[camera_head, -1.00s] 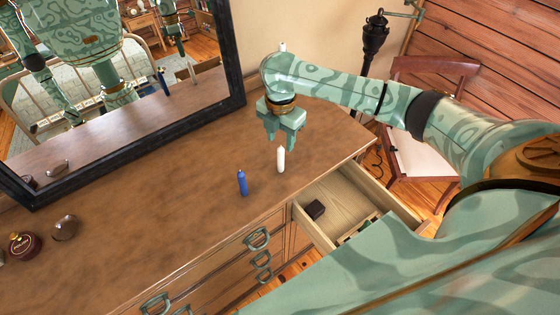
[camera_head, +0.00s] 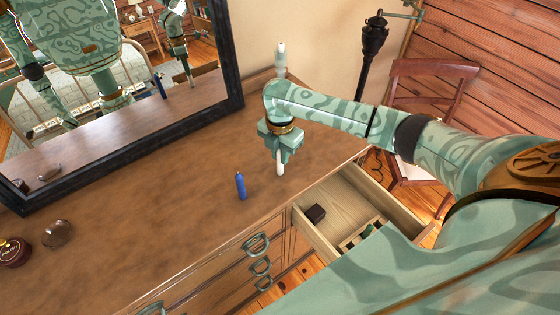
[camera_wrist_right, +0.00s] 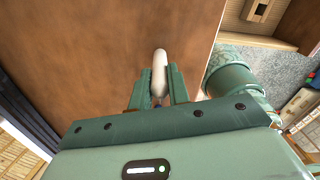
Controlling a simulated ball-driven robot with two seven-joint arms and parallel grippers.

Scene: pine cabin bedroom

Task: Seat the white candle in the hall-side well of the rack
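The white candle (camera_head: 280,163) stands upright on the dresser top. My right gripper (camera_head: 279,155) points down with a finger on each side of it. In the right wrist view, the candle (camera_wrist_right: 160,70) fills the space between the fingertips (camera_wrist_right: 161,88), and the gripper looks shut on it. My left gripper is not in view, apart from arm reflections in the mirror.
A blue candle (camera_head: 240,186) stands left of the white one. A pale bottle (camera_head: 280,60) stands behind my arm. A mirror (camera_head: 120,90) borders the back. The dresser's left middle (camera_head: 130,215) is clear.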

